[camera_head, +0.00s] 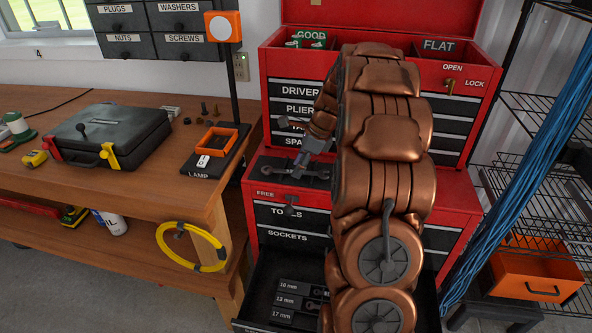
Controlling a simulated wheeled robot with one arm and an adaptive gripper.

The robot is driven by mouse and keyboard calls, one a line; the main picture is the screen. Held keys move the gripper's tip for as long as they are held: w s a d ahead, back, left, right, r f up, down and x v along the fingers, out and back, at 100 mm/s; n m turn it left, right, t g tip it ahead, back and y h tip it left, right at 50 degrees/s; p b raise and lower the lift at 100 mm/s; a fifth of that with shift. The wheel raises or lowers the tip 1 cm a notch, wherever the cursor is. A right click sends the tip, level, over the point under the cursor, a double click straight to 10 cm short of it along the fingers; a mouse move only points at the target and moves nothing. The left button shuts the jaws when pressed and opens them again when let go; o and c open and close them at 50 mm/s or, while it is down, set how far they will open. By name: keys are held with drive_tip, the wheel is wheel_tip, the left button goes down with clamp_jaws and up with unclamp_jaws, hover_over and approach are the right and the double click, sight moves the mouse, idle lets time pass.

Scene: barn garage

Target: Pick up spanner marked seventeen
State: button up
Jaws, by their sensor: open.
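An open black drawer (262,283) at the bottom of the red tool chest holds labelled slots reading 10 mm, 13 mm and 17 mm. The 17 mm slot (285,316) is the nearest of the three. Small grey tool ends show beside the labels, but my copper arm covers the right of the drawer. I cannot make out the seventeen spanner itself. My gripper (287,137) is open and empty, well above the drawer, in front of the chest's upper drawers and above its black middle shelf.
A wooden workbench (160,185) stands at left with a black case (98,135) and an orange tray (216,141). A yellow hose ring (162,243) hangs at its front. Blue cables (530,165) and a wire rack (540,104) stand at right.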

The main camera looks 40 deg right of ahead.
drive_tip(key=shift+a+f, duration=0.1)
drive_tip(key=shift+f, duration=0.05)
clamp_jaws()
idle(0.4)
